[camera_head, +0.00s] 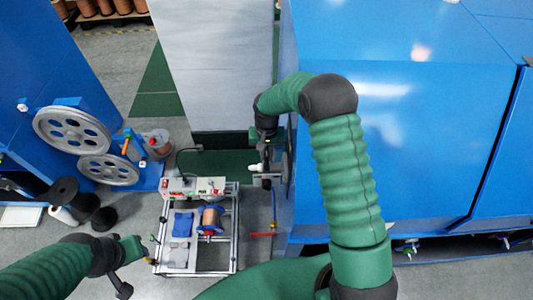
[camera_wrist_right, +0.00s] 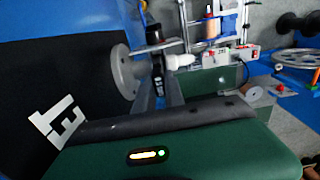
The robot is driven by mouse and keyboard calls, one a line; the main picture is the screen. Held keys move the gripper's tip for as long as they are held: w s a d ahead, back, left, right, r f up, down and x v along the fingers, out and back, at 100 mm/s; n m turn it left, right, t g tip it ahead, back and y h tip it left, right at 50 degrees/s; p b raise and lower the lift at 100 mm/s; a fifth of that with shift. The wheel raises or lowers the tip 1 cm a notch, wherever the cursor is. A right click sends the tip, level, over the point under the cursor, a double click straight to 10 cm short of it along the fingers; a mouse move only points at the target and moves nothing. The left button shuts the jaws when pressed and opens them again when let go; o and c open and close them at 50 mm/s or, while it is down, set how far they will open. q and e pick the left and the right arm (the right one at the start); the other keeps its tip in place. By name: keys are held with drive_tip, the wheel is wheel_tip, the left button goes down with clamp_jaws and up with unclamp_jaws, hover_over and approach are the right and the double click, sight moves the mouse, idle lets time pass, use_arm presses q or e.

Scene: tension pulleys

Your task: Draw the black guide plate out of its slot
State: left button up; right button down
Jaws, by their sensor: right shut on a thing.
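My right gripper (camera_head: 262,168) reaches down beside the blue machine's side, near the middle of the head view. In the right wrist view its grey fingers (camera_wrist_right: 160,92) are shut on a small dark piece (camera_wrist_right: 158,70), which looks like the black guide plate. A grey flanged pulley (camera_wrist_right: 125,72) is just left of the fingers and a white cylinder (camera_wrist_right: 180,61) just right. The slot itself is hidden, so I cannot tell how deep the plate sits. My left gripper (camera_head: 125,272) is at the lower left, away from the machine; its opening is unclear.
A framed cart (camera_head: 236,255) with a copper spool (camera_head: 211,219) stands left of my right gripper. The large blue machine (camera_head: 430,130) fills the right. Two grey wheels (camera_head: 72,137) are on the left machine.

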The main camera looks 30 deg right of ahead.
drive_tip(key=shift+r, duration=0.1)
drive_tip(key=shift+r+p, duration=0.7)
drive_tip(key=shift+r, duration=0.3)
wheel_tip(320, 180, up, 3)
drive_tip(key=shift+f+p, duration=0.2)
drive_tip(key=shift+p, duration=0.8)
drive_tip(key=shift+r+p, duration=0.45)
drive_tip(key=shift+r, duration=0.3)
drive_tip(key=shift+f, duration=0.1)
